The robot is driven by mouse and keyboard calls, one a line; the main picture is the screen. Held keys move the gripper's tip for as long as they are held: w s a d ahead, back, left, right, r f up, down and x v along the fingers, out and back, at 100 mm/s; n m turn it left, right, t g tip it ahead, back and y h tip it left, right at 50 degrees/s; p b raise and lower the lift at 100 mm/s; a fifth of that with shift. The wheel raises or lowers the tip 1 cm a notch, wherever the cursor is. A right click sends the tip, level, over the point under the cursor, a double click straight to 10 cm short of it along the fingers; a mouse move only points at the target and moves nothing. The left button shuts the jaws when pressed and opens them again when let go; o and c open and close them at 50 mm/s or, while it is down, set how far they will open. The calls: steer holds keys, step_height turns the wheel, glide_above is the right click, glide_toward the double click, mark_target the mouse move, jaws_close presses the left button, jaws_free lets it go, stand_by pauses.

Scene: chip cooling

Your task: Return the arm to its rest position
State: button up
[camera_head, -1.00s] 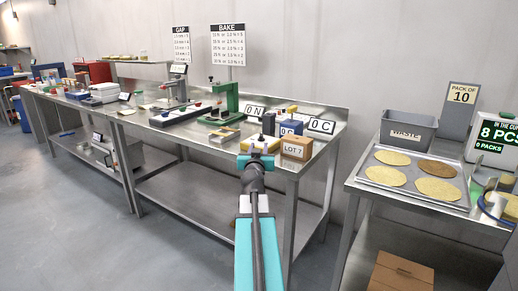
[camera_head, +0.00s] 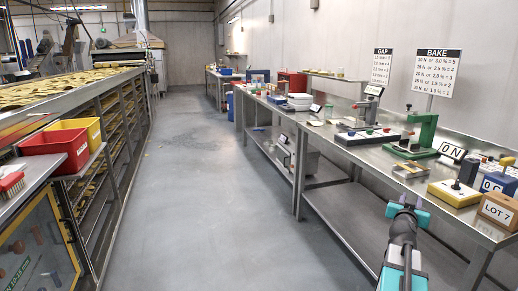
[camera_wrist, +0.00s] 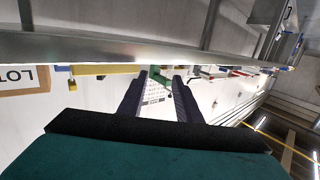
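My gripper (camera_head: 410,200) is in front of the long steel bench, at the lower right of the head view. My arm extends forward from the bottom of that view. In the wrist view the two dark fingers of my gripper (camera_wrist: 160,85) stand apart with nothing between them. The wrist picture is upside down, with the bench edge (camera_wrist: 130,47) across its top. I see nothing held or touched by the fingers.
The bench (camera_head: 345,205) carries a LOT 7 box (camera_head: 497,211), a yellow box with a black knob (camera_head: 455,192), a green press (camera_head: 420,140) and a white box (camera_head: 300,101). A red bin (camera_head: 56,152) stands left. The grey floor aisle (camera_head: 200,200) is clear.

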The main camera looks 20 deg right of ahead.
steer(key=w+a+f+n+y+p, duration=0.1)
steer(key=w+a+f+y, duration=0.1)
steer(key=w+a+f, duration=0.5)
steer(key=w+a+f+n+y+p, duration=0.1)
steer(key=w+a+f+y+p, duration=0.2)
steer(key=a+f, duration=0.65)
steer(key=s+a+f+n+g+y+p, duration=0.2)
steer(key=a+f+y, duration=0.1)
steer(key=a+f, duration=1.6)
steer(key=s+a+f+n+g+y+p, duration=0.3)
steer(key=s+a+f+g, duration=0.3)
steer(key=s+a+f, duration=0.9)
steer(key=s+a+n+g+y, duration=0.1)
steer(key=s+a+g, duration=0.2)
steer(key=s, duration=0.8)
steer(key=s+a+n+g+y, duration=0.1)
steer(key=s+a+n+g, duration=0.1)
steer(key=s+a+g, duration=0.2)
steer(key=s+a, duration=0.3)
steer(key=s, duration=0.5)
steer(key=shift+g+y, duration=0.3)
